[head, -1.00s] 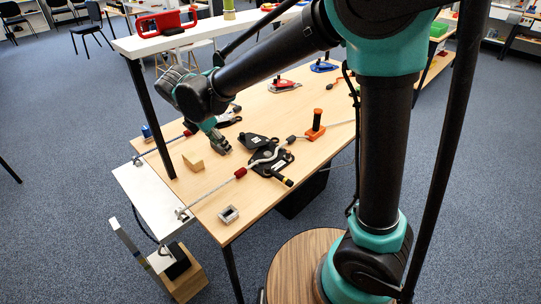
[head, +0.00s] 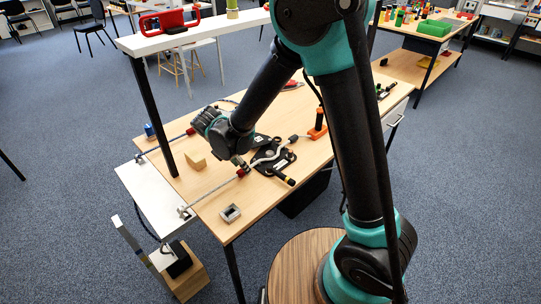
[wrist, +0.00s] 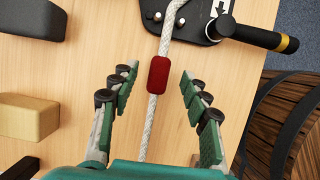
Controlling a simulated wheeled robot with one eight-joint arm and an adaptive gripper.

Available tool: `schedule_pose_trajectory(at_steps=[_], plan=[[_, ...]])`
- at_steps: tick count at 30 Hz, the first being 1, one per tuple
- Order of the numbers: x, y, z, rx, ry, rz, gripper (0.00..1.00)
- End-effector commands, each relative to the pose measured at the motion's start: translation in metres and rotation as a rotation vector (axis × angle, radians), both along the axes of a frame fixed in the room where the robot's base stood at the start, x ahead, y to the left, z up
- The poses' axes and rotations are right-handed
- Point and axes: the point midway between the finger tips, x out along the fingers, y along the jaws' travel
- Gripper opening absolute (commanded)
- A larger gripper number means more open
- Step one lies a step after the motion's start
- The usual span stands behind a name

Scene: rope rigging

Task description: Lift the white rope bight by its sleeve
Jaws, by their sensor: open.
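The white rope (wrist: 152,112) runs along the wooden table, and a red sleeve (wrist: 158,75) is around it. In the wrist view my gripper (wrist: 160,78) is open, with one green-padded finger on each side of the rope and the sleeve between the fingertips. Neither finger visibly touches the rope or sleeve. In the head view the same red sleeve (head: 241,172) shows just below my gripper (head: 240,163). The rope passes on to a black plate device (head: 270,160) with a black handle.
An orange post (head: 317,124) stands farther right. A white overhead shelf (head: 190,33) on a black post (head: 153,118) stands close to my arm. A second red sleeve (head: 190,131) is farther back.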

Motion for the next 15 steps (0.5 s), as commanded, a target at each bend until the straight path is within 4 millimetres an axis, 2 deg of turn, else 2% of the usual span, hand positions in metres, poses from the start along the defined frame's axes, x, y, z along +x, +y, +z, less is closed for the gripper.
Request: schedule_pose_trajectory(at_steps=[5, 13, 15], plan=[[0.006, -0.004, -0.017, 0.0, 0.0, 0.0, 0.47], [0.006, -0.005, -0.018, 0.0, 0.0, 0.001, 0.47], [0.006, -0.005, -0.018, 0.0, 0.0, 0.001, 0.38]])
